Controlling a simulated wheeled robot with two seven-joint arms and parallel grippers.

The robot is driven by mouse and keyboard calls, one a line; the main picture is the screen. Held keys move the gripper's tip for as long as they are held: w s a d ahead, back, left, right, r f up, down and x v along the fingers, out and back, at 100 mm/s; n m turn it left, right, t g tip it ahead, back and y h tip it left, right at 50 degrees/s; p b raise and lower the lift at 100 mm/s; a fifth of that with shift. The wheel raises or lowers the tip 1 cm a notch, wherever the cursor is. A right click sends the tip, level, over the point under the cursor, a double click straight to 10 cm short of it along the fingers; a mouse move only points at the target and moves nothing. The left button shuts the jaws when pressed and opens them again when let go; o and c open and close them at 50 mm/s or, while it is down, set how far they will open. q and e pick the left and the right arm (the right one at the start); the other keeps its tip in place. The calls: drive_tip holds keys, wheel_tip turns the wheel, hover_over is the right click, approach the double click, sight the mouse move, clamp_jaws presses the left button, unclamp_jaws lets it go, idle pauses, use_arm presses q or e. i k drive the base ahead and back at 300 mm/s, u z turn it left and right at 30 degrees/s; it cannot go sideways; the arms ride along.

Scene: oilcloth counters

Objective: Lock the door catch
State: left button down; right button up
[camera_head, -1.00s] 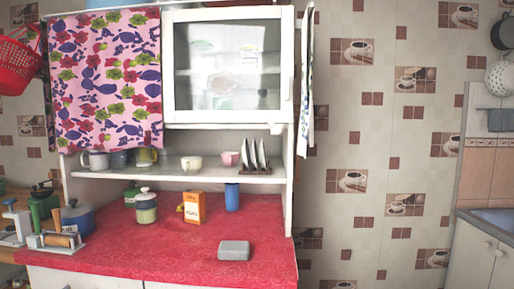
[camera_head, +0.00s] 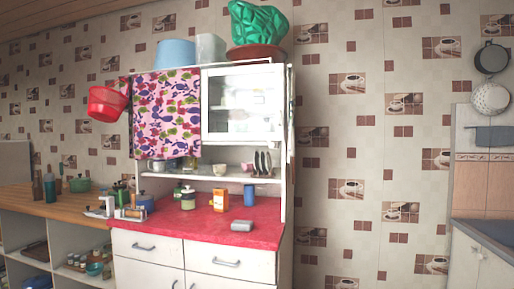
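A white cupboard hutch stands ahead of me in the head view. Its glass-fronted upper door (camera_head: 243,104) looks shut. A door catch is too small to make out; a small light spot shows near the door's lower right edge. A floral cloth (camera_head: 167,113) hangs over the left half of the upper part and hides what is behind it. Lower white doors (camera_head: 148,275) and drawers (camera_head: 228,262) sit under the red counter (camera_head: 198,222). Neither of my grippers is in view.
A grey block (camera_head: 242,226), an orange box (camera_head: 221,200) and a blue cup (camera_head: 249,195) stand on the red counter. A red basket (camera_head: 107,102) hangs at the left. A wooden counter (camera_head: 50,205) adjoins on the left.

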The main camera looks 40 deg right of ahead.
sight(272, 145)
drive_tip(key=z, duration=0.5)
drive_tip(key=i, duration=0.8)
drive_tip(key=z, duration=0.3)
